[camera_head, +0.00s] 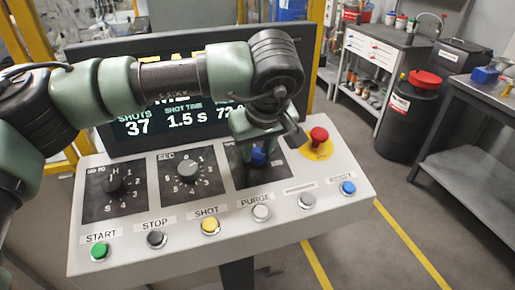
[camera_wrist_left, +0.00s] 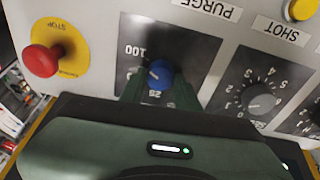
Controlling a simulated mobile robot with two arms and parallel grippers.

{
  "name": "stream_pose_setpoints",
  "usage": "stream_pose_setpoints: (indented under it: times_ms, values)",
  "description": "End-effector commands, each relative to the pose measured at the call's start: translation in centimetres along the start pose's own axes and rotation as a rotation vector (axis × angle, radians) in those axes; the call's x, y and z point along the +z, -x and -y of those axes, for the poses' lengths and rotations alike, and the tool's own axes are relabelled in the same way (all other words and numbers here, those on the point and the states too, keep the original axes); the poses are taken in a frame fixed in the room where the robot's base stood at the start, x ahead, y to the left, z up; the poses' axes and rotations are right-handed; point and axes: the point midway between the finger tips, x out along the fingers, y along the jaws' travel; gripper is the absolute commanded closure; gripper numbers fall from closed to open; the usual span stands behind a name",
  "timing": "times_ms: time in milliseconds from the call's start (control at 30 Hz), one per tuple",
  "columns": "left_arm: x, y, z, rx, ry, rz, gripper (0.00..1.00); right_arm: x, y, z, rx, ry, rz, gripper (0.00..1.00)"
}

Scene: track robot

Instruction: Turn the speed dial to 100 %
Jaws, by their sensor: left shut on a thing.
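The blue speed dial (camera_head: 259,157) sits on the third black plate of the sloped control panel (camera_head: 330,205). My left gripper (camera_head: 261,146) reaches down from above and is shut on this dial. In the left wrist view the blue dial (camera_wrist_left: 158,73) is between the two green fingers of my left gripper (camera_wrist_left: 159,88). The rest of the scale is partly hidden, and I cannot tell where the dial points. My right gripper is not in view.
A red emergency stop (camera_head: 319,135) is right of the dial. Several push buttons, including yellow SHOT (camera_head: 210,226), line the front. The screen (camera_head: 130,128) behind is partly covered by my arm.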

Motion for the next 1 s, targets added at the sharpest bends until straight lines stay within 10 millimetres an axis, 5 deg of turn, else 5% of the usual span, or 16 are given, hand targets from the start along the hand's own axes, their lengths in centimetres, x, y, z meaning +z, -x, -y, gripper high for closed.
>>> stream_pose_setpoints:
  times_ms: [67,100,167,533,1000]
  values:
    - [-0.1,0.2,-0.1,0.005,0.003,-0.003,1.00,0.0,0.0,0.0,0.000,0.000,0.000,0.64]
    - [-0.1,0.2,-0.1,0.005,0.003,-0.003,0.57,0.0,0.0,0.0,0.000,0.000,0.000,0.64]
    - [-0.1,0.2,-0.1,0.005,0.003,-0.003,0.47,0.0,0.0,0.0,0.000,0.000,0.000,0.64]
    - [-0.1,0.6,-0.1,0.003,0.002,-0.002,0.47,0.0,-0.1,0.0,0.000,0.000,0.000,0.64]
    - [-0.1,7.3,-0.1,0.004,0.002,-0.003,0.47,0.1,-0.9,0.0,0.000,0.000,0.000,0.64]
